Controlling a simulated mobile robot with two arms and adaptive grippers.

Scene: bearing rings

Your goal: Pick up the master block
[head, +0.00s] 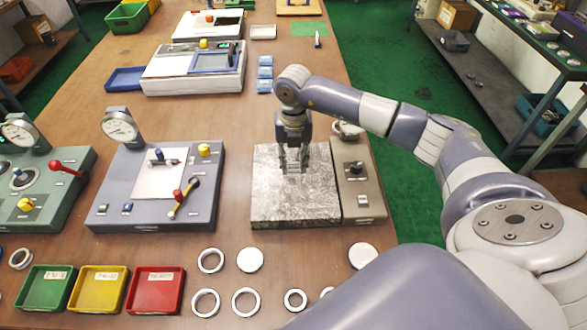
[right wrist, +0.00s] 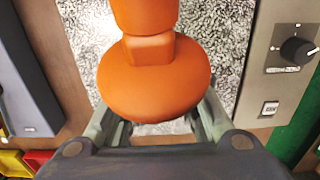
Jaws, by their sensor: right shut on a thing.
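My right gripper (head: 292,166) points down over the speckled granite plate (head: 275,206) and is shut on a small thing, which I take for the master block. The thing is mostly hidden by the fingers and cannot be made out clearly. In the right wrist view the two fingers (right wrist: 160,128) rise from the bottom edge. A large orange rounded shape (right wrist: 155,82) covers the space between them and hides what they hold. I cannot tell whether the held thing touches the plate. My left gripper is not in view.
A grey control box with a black knob (head: 355,168) adjoins the plate on the right. A dial gauge station (head: 115,205) stands to the left. Green, yellow and red trays (head: 155,292) and several rings (head: 210,261) lie at the near side.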

